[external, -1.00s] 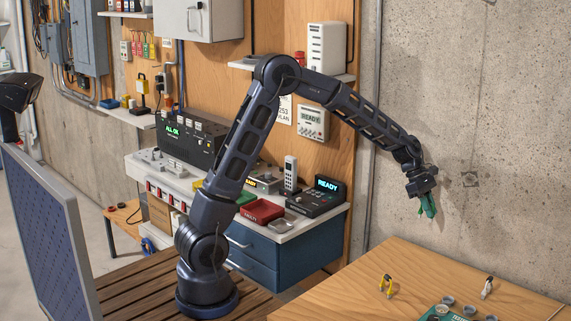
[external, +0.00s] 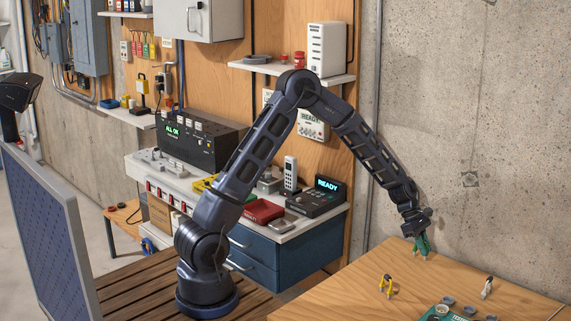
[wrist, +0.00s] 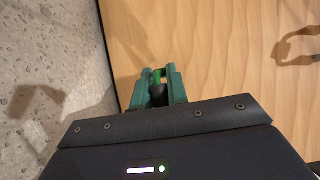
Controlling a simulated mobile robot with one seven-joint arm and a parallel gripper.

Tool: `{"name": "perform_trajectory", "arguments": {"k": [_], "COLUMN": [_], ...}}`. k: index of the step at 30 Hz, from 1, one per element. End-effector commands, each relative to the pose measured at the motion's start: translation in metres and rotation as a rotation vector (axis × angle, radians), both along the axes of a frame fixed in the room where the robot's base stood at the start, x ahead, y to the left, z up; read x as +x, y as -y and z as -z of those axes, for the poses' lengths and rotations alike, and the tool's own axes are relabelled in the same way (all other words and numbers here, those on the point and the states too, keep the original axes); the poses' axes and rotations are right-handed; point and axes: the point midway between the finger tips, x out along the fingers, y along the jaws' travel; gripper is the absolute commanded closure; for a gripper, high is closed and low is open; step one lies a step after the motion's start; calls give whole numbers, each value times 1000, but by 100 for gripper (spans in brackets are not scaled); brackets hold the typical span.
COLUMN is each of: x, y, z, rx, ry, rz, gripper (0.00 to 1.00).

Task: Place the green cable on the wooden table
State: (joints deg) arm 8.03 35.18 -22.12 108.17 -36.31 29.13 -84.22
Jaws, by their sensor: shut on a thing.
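My gripper (external: 422,246) has green fingers and is over the far left part of the wooden table (external: 420,280), near the wall. In the wrist view my gripper (wrist: 157,88) is shut on the green cable (wrist: 157,75), a small bright green piece with a dark part between the fingers. Most of the cable is hidden by the fingers. The wooden table (wrist: 220,50) shows bare below it. Whether the cable touches the tabletop I cannot tell.
A yellow-handled tool (external: 387,286), a small upright item (external: 487,287) and several grey round pieces near a green board (external: 442,314) are on the table's nearer part. The concrete wall (external: 480,120) borders the table. The table's far left is bare.

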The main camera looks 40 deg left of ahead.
Motion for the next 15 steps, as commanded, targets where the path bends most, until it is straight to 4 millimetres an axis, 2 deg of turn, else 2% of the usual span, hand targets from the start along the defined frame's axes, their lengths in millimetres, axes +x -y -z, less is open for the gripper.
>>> {"name": "perform_trajectory", "arguments": {"k": [3, 14, 15], "x": [0, -1, 0], "y": [1, 1, 1], "z": [11, 14, 13], "rx": [-1, 0, 0], "ry": [-1, -1, 0], "rz": [1, 1, 0], "gripper": [100, 100, 78]}}
